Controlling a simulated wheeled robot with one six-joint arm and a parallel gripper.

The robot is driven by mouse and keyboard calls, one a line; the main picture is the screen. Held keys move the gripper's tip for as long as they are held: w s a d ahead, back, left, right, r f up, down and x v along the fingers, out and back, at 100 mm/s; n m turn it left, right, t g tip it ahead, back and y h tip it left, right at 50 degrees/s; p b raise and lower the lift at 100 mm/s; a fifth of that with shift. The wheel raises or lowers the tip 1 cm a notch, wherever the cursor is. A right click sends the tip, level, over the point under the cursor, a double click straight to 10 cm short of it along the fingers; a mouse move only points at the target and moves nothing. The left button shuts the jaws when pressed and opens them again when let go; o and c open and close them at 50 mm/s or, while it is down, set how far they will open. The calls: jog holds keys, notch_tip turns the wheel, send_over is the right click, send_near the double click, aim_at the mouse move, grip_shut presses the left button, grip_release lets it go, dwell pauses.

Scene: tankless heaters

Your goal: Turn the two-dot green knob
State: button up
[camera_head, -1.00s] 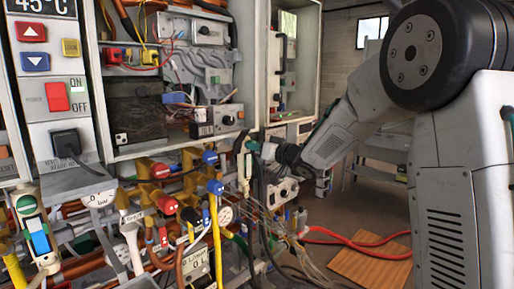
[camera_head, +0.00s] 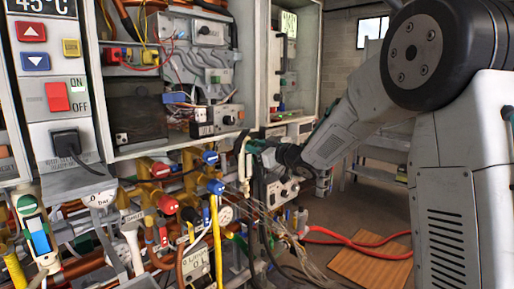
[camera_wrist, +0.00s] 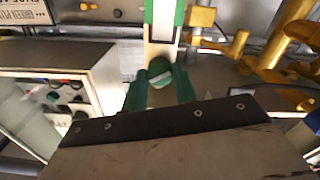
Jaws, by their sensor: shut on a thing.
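A green knob (camera_wrist: 160,70) with a pale bar across its face sits at the lower end of a pale strip with green edges (camera_wrist: 162,25) in the wrist view. No dots can be made out on the knob. The green fingers of my gripper (camera_wrist: 160,84) lie on both sides of the knob and are shut on it. In the head view my gripper (camera_head: 257,146) is at the right edge of the heater cabinet, and the knob cannot be told apart there.
Brass pipes (camera_wrist: 270,50) stand right of the knob in the wrist view, and a white box with dark knobs (camera_wrist: 70,90) is at left. Red-handled valves (camera_head: 167,204) and hoses crowd the area below the cabinet. The floor at right is more open.

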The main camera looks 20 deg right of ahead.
jog(key=shift+n, duration=1.5)
jog(key=o, duration=1)
jog(key=v, duration=0.8)
